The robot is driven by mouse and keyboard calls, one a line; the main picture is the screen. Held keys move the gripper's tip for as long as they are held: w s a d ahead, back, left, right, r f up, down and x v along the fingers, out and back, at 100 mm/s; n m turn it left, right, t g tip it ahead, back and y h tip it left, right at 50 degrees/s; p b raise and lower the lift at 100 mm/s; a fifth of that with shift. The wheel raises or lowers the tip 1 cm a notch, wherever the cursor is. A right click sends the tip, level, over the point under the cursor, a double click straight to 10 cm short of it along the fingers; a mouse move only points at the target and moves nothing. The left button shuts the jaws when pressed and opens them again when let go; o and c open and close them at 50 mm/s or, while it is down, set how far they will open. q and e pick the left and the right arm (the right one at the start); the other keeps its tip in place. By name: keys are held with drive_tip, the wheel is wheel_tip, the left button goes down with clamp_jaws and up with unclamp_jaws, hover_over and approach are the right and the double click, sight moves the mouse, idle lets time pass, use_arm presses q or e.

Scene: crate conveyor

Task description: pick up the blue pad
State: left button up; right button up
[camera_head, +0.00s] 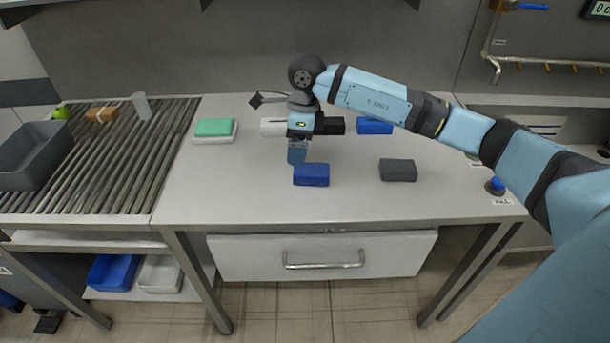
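A blue pad (311,175) lies flat on the front middle of the grey table. A second blue pad (375,127) lies farther back, partly hidden by my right arm. My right gripper (297,158) points down just behind and left of the front blue pad, its tip close to the pad's back edge. I cannot tell whether it touches the pad, or whether its fingers are open or shut. My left gripper is not in view.
A dark grey pad (398,170) lies to the right and a green pad (214,127) on a white one to the left. A roller conveyor (118,165) with a grey crate (36,150) stands at left. A blue button (495,185) sits at the right edge. The table's front left is clear.

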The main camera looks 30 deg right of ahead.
drive_tip(key=w+d+r+h, duration=0.2)
drive_tip(key=d, duration=0.2)
hover_over(307, 169)
drive_tip(key=f, duration=0.7)
drive_tip(key=shift+s+d+f, duration=0.15)
drive_tip(key=shift+s+f, duration=0.05)
drive_tip(key=shift+w+f, duration=0.15)
drive_tip(key=shift+f, duration=3.05)
drive_tip(key=c, duration=1)
